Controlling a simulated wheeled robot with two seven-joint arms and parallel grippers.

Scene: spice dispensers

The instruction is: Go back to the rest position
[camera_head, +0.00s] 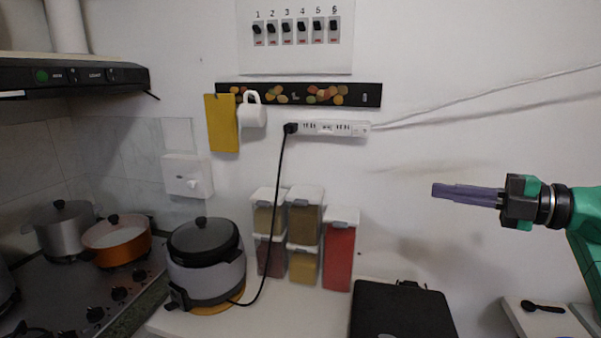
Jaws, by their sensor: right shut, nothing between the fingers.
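My right gripper (468,194) comes in from the right edge in the head view, at the end of my green and black arm. Its long purple-grey fingers are together and point left, with nothing between them. It hangs in free air in front of the white wall, above and to the right of the spice dispensers. The dispensers are clear boxes with pale lids, such as the tall red one (339,256) and the stacked yellowish ones (303,223). My left gripper is not in view.
A rice cooker (206,262) stands on the counter, its black cord running up to a power strip (335,128). A black case (402,312) lies at front right. Pots, including an orange one (117,243), sit on the stove at left. Switches (296,30) are on the wall above.

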